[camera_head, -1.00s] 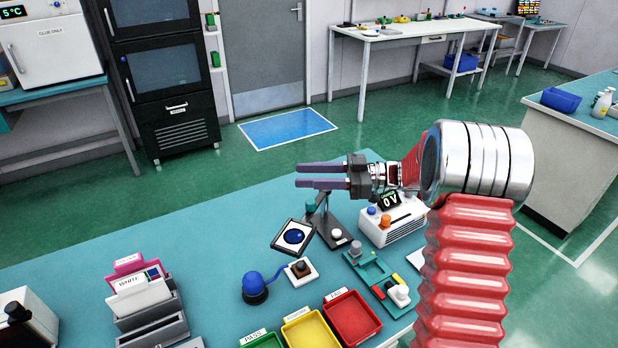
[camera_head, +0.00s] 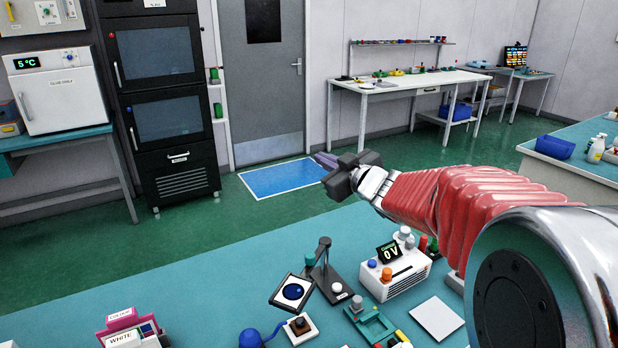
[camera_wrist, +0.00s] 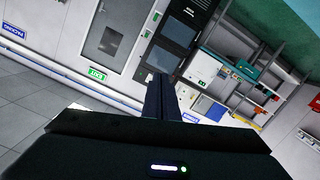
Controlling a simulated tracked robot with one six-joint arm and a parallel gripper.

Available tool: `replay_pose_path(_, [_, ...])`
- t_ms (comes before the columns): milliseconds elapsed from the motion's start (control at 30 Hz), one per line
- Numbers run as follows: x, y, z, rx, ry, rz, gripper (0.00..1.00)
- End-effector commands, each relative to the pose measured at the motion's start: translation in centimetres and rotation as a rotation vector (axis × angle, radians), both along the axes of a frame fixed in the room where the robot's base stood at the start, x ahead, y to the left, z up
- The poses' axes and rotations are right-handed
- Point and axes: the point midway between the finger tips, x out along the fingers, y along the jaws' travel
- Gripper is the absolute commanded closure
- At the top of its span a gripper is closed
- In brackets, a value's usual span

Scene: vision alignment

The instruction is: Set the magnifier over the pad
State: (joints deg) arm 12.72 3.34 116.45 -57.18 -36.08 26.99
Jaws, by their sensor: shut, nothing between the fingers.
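A tilted square plate with a dark blue round lens (camera_head: 293,291), which looks like the magnifier, is at the front middle of the teal bench, beside a dark stand (camera_head: 325,272). Whether it is joined to the stand is unclear. A flat white square (camera_head: 437,318), possibly the pad, lies to its right on the bench. My gripper (camera_head: 327,160) is shut and empty, raised above the bench's far edge, well away from both. In the wrist view its dark fingers (camera_wrist: 162,97) are together, pointing at the room's wall; the bench objects are not in that view.
A green fixture (camera_head: 371,325), a blue dome (camera_head: 250,338) and a labelled holder (camera_head: 130,332) are near the front. The bench's back left is clear.

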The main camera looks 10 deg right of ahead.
Motion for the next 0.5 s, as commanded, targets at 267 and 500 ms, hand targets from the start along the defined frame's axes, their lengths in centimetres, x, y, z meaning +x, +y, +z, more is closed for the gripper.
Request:
replay_pose_path(267, [-5.8, -3.5, 0.9, -0.001, 0.119, -0.292, 1.0])
replay_pose_path(500, [-13.3, -5.0, -1.4, 0.033, 0.303, -0.471, 1.0])
